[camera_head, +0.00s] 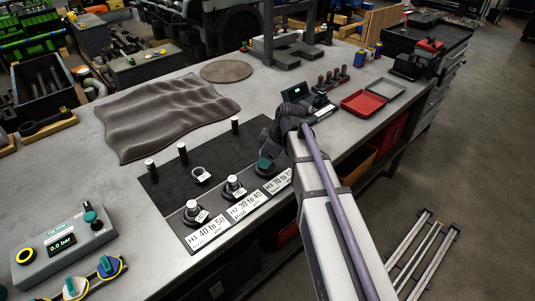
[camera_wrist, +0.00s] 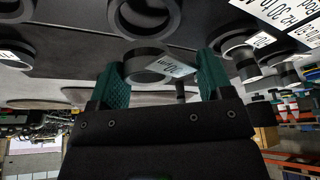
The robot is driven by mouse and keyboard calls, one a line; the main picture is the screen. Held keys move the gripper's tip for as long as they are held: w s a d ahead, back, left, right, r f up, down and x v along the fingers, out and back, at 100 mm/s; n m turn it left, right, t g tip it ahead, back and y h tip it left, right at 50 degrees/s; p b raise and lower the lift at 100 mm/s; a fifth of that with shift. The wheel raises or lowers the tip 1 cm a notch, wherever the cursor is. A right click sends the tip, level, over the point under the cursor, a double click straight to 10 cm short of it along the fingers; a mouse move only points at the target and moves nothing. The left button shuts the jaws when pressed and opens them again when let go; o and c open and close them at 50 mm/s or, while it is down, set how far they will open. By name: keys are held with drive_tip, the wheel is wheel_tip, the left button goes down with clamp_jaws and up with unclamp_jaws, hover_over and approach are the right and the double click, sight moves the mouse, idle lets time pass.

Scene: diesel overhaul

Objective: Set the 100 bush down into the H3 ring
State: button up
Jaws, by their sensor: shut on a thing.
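My gripper (camera_head: 266,160) is low over the right end of the black mat, by the H3 label (camera_head: 279,183). In the wrist view its two green fingers (camera_wrist: 165,75) stand apart. A dark ring with a white tag, which I take as the 100 bush (camera_wrist: 146,77), shows between them; the tag reaches toward the right finger. I cannot clearly see its contact with both fingers. A larger dark ring, likely the H3 ring (camera_wrist: 142,34), shows just beyond the fingertips. In the head view my gripper mostly hides this place; I cannot tell whether bush and ring touch.
Tagged parts stand at H1 (camera_head: 192,212) and H2 (camera_head: 234,187). A wavy grey mat (camera_head: 165,115) lies behind. A red tray (camera_head: 363,103) stands at the right.

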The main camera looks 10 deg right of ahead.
sight(267, 172)
drive_tip(key=shift+f+b, duration=2.05)
drive_tip(key=shift+f, duration=0.35)
drive_tip(key=shift+s, duration=0.15)
drive_tip(key=shift+s+f+b, duration=0.1)
drive_tip(key=shift+f+b, duration=0.05)
drive_tip(key=shift+b, duration=0.15)
drive_tip(key=o, duration=0.9)
drive_tip(key=shift+w, duration=0.25)
drive_tip(key=shift+c, duration=0.2)
drive_tip(key=shift+w, duration=0.1)
drive_tip(key=shift+c, duration=0.2)
